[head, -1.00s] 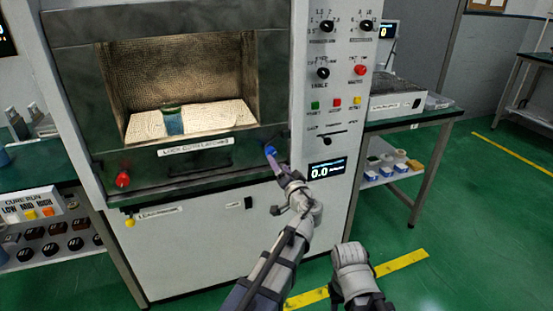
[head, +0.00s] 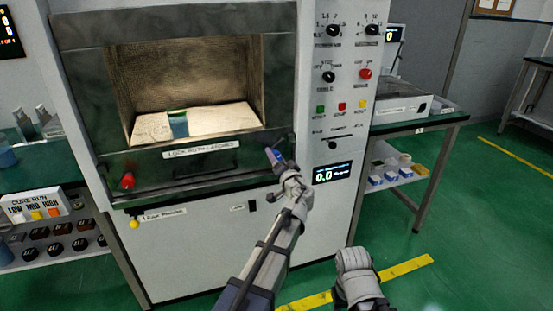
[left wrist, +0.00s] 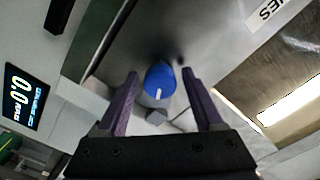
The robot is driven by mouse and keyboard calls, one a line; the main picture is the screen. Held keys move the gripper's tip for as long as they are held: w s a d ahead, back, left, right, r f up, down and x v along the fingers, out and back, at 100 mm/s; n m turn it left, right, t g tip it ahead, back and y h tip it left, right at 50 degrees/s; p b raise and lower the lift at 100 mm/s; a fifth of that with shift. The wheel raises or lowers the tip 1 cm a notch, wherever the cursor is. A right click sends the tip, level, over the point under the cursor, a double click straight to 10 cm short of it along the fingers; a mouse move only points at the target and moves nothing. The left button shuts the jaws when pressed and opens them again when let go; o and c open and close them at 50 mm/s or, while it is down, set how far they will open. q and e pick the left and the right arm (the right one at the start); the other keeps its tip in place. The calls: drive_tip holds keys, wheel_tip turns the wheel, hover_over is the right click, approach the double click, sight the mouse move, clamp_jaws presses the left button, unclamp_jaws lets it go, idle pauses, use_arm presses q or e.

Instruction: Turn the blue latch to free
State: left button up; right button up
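The blue latch (left wrist: 160,82) is a round blue knob with a short white mark, set on the dark front panel below the chamber opening. In the left wrist view it shows between the two purple fingers of my left gripper (left wrist: 160,74), which are open with a gap on each side. In the head view my left gripper (head: 274,156) is at the panel's right end and mostly hides the latch. A red latch (head: 128,181) sits at the panel's left end. My right gripper (head: 355,265) is low in front of the machine; its fingers are not clear.
The chamber holds a blue-green container (head: 178,124) on a pale floor. A control panel with knobs, coloured buttons and a display (head: 332,172) reading 0.0 stands right of the latch. A side table (head: 420,122) is further right. Green floor is open in front.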

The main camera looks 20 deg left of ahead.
use_arm(q)
clamp_jaws()
idle(0.3)
drive_tip(key=m, duration=0.4)
drive_tip(key=shift+m, duration=0.3)
drive_tip(key=m, duration=0.4)
drive_tip(key=shift+m, duration=0.3)
drive_tip(key=m, duration=0.4)
drive_tip(key=shift+m, duration=2.3)
